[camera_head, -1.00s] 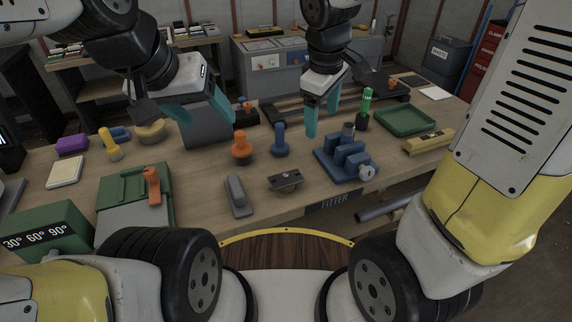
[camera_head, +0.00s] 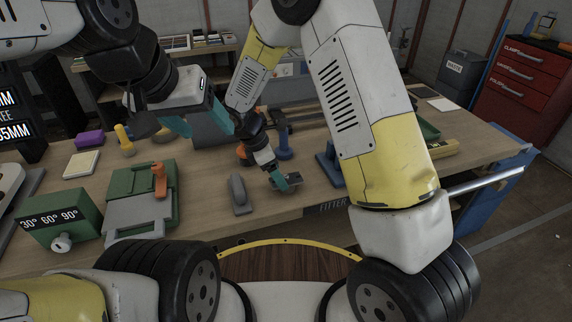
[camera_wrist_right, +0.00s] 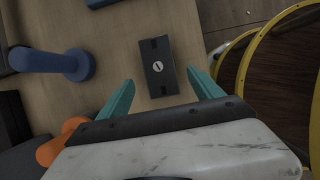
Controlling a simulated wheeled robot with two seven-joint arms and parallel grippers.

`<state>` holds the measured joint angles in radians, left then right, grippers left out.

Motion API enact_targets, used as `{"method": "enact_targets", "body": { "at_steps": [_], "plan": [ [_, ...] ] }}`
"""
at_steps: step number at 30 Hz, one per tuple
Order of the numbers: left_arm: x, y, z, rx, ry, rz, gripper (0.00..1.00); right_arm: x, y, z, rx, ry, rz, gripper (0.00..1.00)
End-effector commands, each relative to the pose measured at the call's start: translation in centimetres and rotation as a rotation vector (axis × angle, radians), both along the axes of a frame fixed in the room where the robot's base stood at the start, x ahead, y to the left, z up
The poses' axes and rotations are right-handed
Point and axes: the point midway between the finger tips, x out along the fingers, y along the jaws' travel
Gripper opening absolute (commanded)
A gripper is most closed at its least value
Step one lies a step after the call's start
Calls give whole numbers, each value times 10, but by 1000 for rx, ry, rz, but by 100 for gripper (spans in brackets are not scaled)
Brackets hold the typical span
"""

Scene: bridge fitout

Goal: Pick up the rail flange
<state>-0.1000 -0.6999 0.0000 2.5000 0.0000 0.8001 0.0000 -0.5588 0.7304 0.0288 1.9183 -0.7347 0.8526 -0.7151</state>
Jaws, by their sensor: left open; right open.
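The rail flange appears to be the small dark rectangular plate with a round light fastener at its centre. It lies on the workbench near the front edge, partly covered by my right gripper in the head view (camera_head: 295,179), and shows whole in the right wrist view (camera_wrist_right: 157,58). My right gripper (camera_head: 278,181) is over it, jaws open. In the right wrist view, the teal fingers (camera_wrist_right: 161,80) are spread on either side of the plate's near end, apart from it. My left gripper (camera_head: 202,122) is open and empty above the back left of the bench.
A grey handled tool (camera_head: 239,195) lies left of the plate. A blue peg-like piece (camera_head: 284,145) and an orange one (camera_head: 242,152) stand behind it. A green fixture (camera_head: 140,198) sits left.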

Motion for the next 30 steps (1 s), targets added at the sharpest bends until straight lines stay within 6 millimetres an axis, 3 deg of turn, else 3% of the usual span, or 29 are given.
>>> {"method": "enact_targets", "body": {
  "at_steps": [7, 16, 27, 30],
  "plan": [
    [0, 0, 0, 0, 0, 0, 65, 2, -13, -34, -1, 2, -1, 75],
    [0, 0, 0, 0, 0, 0, 65, 4, -15, -38, 0, 0, -1, 75],
    [0, 0, 0, 0, 0, 0, 65, 4, -15, -38, 1, 0, -2, 3],
    [0, 0, 0, 0, 0, 0, 65, 4, -15, -37, 1, 0, -2, 1]
  ]
}}
